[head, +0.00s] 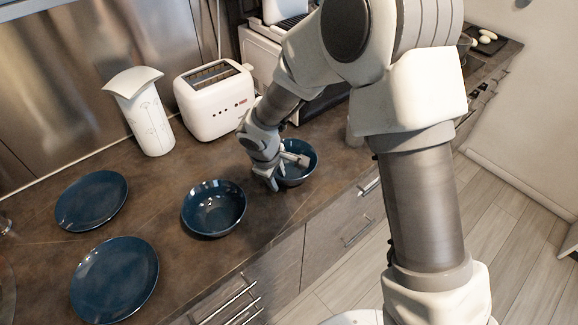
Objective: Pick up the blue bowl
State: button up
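Two blue bowls stand on the brown countertop. One blue bowl (214,208) sits in the middle of the counter, upright and empty, with no gripper at it. The other blue bowl (309,171) is to its right, partly hidden by my gripper. My gripper (287,174) is down at this right bowl's left side. Its fingers look spread apart, one outside near the left rim and one over the bowl's inside. Whether a finger touches the rim cannot be made out.
Two blue plates, one at the back (91,200) and one nearer the front (114,280), lie at the left. A white vase (146,112) and a white toaster (214,101) stand along the back wall. Drawers with bar handles (357,233) are below the counter's front edge.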

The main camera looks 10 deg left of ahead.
grip_shut()
dwell(1.2)
